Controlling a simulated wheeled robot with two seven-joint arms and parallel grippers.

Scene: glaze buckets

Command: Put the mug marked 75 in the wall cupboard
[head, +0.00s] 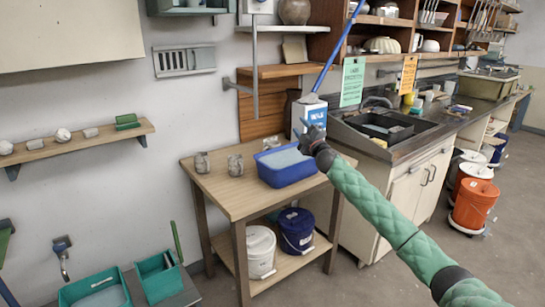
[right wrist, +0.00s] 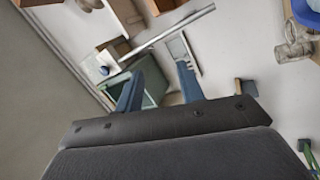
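Two grey mugs, a left one (head: 202,162) and a right one (head: 235,164), stand on the wooden table (head: 222,192), left of a blue tub. No number can be read on either. Grey mugs (right wrist: 293,45) also show at the right of the right wrist view. A green box-like cupboard (head: 188,10) is cut off at the top of the head view; I cannot tell whether it is the wall cupboard. My left gripper is out of view.
The blue tub (head: 287,175) and a blue-and-white carton (head: 309,115) are close to my right gripper. A wall shelf (head: 75,145) holds small pieces at left. Buckets (head: 261,250) stand under the table. A sink counter (head: 400,145) is at right; the floor in front is clear.

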